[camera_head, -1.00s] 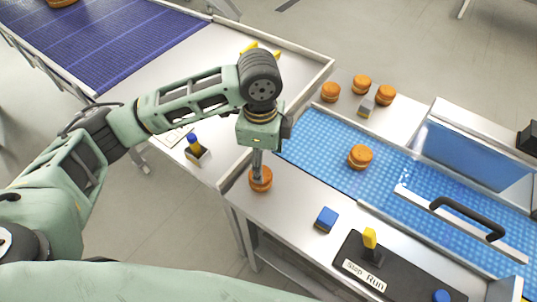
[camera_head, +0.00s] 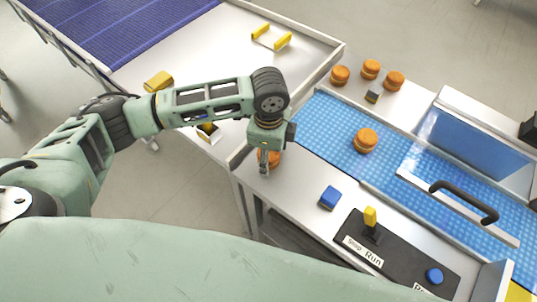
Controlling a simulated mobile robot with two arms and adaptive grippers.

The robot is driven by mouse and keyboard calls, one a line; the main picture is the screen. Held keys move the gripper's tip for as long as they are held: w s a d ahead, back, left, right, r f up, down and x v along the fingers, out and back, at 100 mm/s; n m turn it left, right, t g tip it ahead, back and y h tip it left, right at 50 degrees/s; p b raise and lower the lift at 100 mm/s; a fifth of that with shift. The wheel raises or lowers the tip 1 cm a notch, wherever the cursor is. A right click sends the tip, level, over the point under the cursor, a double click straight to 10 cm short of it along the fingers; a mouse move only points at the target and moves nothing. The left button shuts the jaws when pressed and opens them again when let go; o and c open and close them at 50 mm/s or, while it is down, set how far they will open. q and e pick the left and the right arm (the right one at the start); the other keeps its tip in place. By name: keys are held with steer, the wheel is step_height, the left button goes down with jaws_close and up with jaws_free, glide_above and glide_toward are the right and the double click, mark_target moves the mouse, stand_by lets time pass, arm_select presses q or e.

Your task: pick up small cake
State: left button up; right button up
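A small orange-brown round cake (camera_head: 274,158) sits on the white table top near its left corner, partly hidden by my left gripper. My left gripper (camera_head: 263,168) points down right at this cake, its fingers overlapping the cake's left side in view. Whether the fingers are open or closed on it does not show clearly. Another small cake (camera_head: 366,140) sits on the blue belt (camera_head: 330,128). Three more cakes stand on the white surface behind the belt, one of them at the right (camera_head: 394,81). My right gripper is not in view.
A blue block (camera_head: 330,197) lies on the table right of the gripper. A black panel (camera_head: 385,255) with a yellow lever (camera_head: 370,216) and a blue button (camera_head: 435,275) is at front right. A bar with a black handle (camera_head: 463,201) spans the belt.

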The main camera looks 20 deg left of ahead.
arm_select(q)
steer(key=c, duration=0.7)
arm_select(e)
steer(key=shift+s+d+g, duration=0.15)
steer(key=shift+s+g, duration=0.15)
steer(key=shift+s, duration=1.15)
